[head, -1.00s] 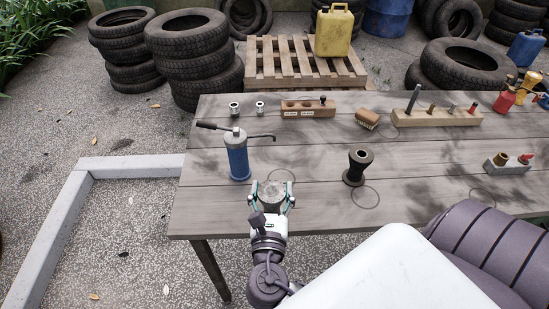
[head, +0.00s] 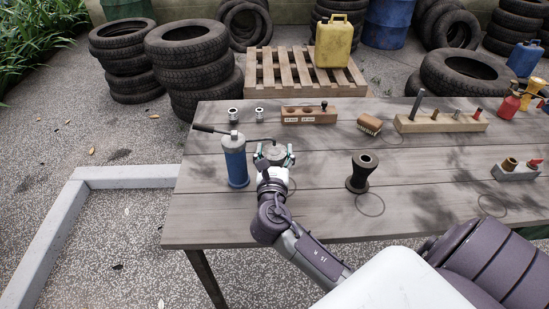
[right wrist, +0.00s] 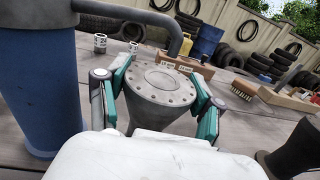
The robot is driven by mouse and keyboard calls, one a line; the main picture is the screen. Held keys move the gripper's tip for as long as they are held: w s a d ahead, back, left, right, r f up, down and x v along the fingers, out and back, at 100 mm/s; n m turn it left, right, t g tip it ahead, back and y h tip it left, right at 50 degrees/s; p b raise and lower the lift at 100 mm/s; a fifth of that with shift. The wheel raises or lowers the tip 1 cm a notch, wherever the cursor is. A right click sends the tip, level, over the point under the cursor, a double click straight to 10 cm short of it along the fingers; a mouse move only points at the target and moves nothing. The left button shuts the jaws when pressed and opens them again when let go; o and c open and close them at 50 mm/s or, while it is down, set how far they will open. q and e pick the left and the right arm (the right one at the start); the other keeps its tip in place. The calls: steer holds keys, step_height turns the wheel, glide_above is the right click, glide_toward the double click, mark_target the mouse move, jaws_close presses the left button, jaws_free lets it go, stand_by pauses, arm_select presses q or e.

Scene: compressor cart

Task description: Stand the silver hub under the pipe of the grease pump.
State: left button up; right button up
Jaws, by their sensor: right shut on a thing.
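The grease pump (head: 235,163) has a blue body, a grey head and a black handle, and stands upright on the table's left part. Its grey pipe runs right from the head and bends down; it shows in the right wrist view (right wrist: 142,16). The silver hub (head: 274,152) has a round flanged top with a ring of holes, also seen in the right wrist view (right wrist: 160,84). My right gripper (head: 275,156) is shut on it from the near side. The pipe's bent end is close to the hub's far rim; the exact gap is unclear. The hub's base is hidden. My left gripper is not in view.
A dark flared hub (head: 360,174) stands to the right on the wooden table (head: 330,220). Two small silver sockets (head: 233,115), a labelled wooden block (head: 298,116), a brush (head: 369,125) and a wooden rack (head: 435,124) are at the back. The front middle is clear.

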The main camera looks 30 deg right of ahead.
steer(key=shift+r, duration=0.15)
steer(key=o, duration=1.1)
steer(key=shift+f, duration=0.2)
steer(key=o, duration=0.4)
steer(key=shift+s, duration=0.1)
steer(key=shift+r, duration=0.15)
steer(key=p+v, duration=0.2)
steer(key=v, duration=1)
steer(key=shift+a, duration=0.1)
